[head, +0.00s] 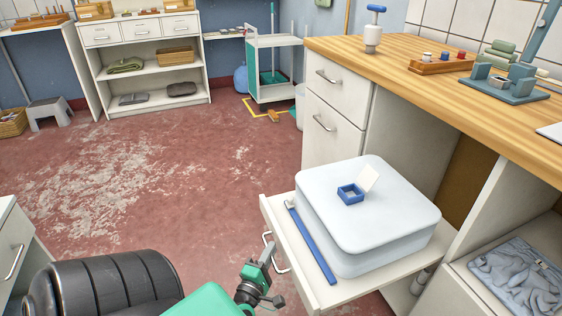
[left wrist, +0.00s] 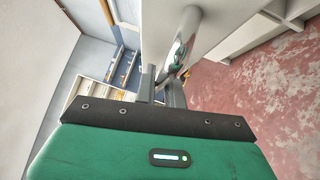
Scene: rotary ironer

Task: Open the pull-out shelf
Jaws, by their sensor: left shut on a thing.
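The pull-out shelf (head: 322,293) is a white board standing out from under the wooden worktop. Its metal bar handle (head: 281,264) is on the front edge, and it also shows in the left wrist view (left wrist: 187,38). My left gripper (head: 266,256) is at this handle, shut on it. In the left wrist view its fingers (left wrist: 162,88) meet the lower end of the bar. A large pale box with rounded corners (head: 385,232) rests on the shelf. My right gripper is not in view.
A blue strip-like tool (head: 312,243) lies on the shelf beside the box. A small blue tray (head: 350,194) sits on the box lid. White drawers (head: 336,128) stand behind. The worn red floor (head: 170,190) to the left is clear.

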